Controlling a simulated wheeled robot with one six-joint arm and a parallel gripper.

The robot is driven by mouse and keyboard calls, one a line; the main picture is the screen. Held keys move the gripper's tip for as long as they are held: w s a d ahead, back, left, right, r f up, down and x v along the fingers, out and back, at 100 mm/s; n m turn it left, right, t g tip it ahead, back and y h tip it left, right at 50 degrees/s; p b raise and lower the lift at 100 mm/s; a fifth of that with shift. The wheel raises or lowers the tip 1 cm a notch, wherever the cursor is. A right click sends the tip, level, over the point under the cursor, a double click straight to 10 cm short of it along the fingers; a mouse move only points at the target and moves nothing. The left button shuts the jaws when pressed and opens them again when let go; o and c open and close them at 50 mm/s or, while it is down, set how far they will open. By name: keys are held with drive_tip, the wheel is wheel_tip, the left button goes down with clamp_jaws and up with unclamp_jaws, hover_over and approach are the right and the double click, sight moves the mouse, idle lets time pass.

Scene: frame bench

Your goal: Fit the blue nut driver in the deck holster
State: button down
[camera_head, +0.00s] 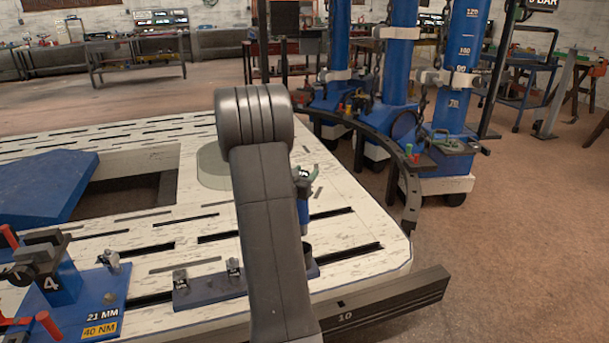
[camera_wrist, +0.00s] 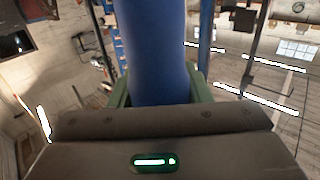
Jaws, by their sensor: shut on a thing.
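The blue nut driver (camera_head: 303,210) hangs upright below my gripper (camera_head: 306,172), partly hidden behind my arm. In the wrist view, its thick blue handle (camera_wrist: 155,50) stands between the green fingers of my gripper (camera_wrist: 160,88), which are shut on it. A low blue rail (camera_head: 205,291) on the deck carries two small metal clips and, at its right end, a dark round cup (camera_head: 307,249) that looks like the holster. The driver appears above this cup. My arm hides part of the rail, and I cannot tell whether the driver's lower end touches the cup.
The slotted white deck (camera_head: 370,225) has bare room right of the driver. A black bar (camera_head: 390,300) marked 10 runs along its front edge. A blue clamp station (camera_head: 85,300) stands at the left. Blue columns (camera_head: 396,65) on a curved base stand beyond the deck.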

sight(304, 214)
drive_tip(key=shift+f+b, duration=2.2)
drive_tip(key=shift+f, duration=0.65)
drive_tip(key=shift+f+b, duration=3.35)
drive_tip(key=shift+f, duration=1.15)
drive_tip(key=c, duration=0.7)
unclamp_jaws()
drive_tip(key=shift+o, duration=0.2)
drive_tip(key=shift+s+f, duration=0.1)
drive_tip(key=shift+f, duration=0.05)
drive_tip(key=p+v, duration=0.2)
drive_tip(key=v, duration=1.1)
drive_tip(key=shift+s+a+p, duration=0.2)
drive_tip(key=shift+s+p, duration=0.1)
drive_tip(key=shift+p, duration=0.1)
